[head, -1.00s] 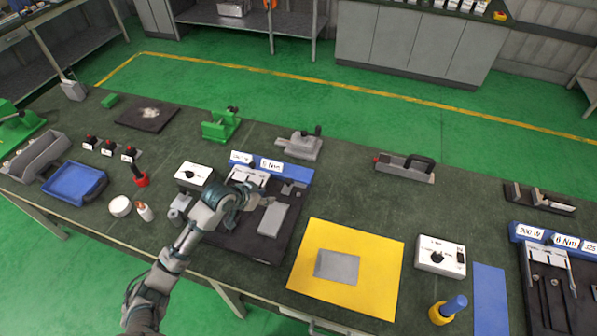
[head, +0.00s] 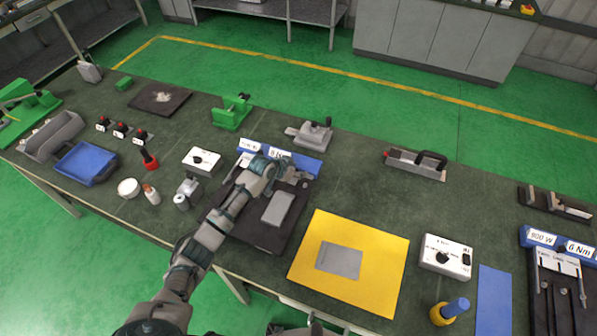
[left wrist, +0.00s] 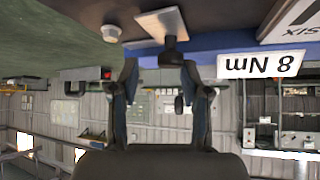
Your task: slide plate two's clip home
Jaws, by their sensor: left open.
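A dark fixture (head: 236,228) with a blue labelled strip (head: 309,165) along its back stands mid-table, and a grey plate (head: 278,208) lies on it. My left gripper (head: 288,176) is over the fixture's back part, near the strip, and its arm hides much of the fixture's left side. In the left wrist view the gripper (left wrist: 158,68) is open. A dark knob-like piece (left wrist: 172,53) under a pale metal plate (left wrist: 162,22) shows close to the right finger; contact cannot be told. I cannot tell which part is plate two's clip. A grey mechanism at the head view's bottom edge may be my right gripper (head: 294,328).
A yellow mat (head: 376,267) with a grey plate (head: 340,260) lies right of the fixture. A white control box (head: 446,257) and a second labelled fixture (head: 562,290) are further right. A grey clamp-like tool (head: 313,134) stands behind the strip.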

